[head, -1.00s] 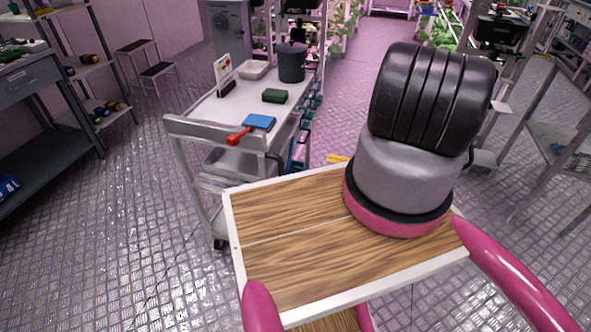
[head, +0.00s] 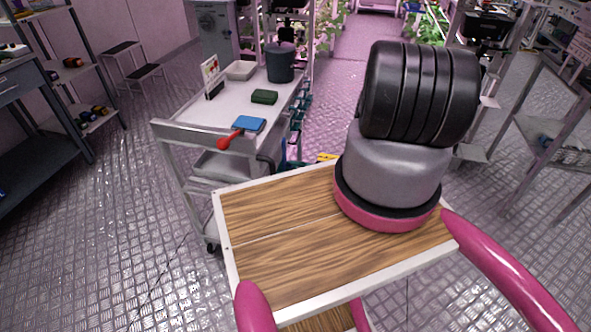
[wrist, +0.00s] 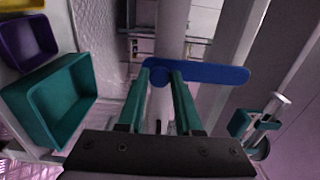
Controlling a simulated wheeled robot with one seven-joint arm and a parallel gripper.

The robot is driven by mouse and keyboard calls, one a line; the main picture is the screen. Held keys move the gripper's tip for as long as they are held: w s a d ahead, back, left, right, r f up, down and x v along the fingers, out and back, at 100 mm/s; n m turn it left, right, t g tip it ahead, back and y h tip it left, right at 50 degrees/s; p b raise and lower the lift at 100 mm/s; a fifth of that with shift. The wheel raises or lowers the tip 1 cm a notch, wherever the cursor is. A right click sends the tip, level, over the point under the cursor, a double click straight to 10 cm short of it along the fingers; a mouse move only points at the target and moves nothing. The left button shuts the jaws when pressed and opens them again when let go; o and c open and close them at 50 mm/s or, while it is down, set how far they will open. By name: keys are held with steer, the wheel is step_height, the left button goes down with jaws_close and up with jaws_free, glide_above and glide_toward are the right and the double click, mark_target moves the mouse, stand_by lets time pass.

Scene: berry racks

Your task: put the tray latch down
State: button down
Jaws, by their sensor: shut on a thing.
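The tray latch (wrist: 215,75) is a flat blue bar with rounded ends, seen in the wrist view. It lies roughly level across the picture in front of a pale upright post. My gripper (wrist: 161,74) has two teal fingers, shut on the latch near its left end. The fingertips cover part of it, and how it is fixed behind them is hidden. In the head view I cannot make out the latch or my gripper.
A teal bin (wrist: 52,98) and a purple bin (wrist: 26,42) are left of my gripper in the wrist view. In the head view a grey cart (head: 205,133) carries a red-handled tool (head: 229,139), a blue block (head: 249,124) and a dark bucket (head: 281,66). Open floor lies left.

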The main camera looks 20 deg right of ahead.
steer(key=shift+d, duration=0.1)
stand_by(0.3)
steer(key=c, duration=0.6)
jaws_free()
steer(key=v, duration=1)
steer(key=shift+s+d, duration=0.2)
steer(key=shift+d, duration=0.1)
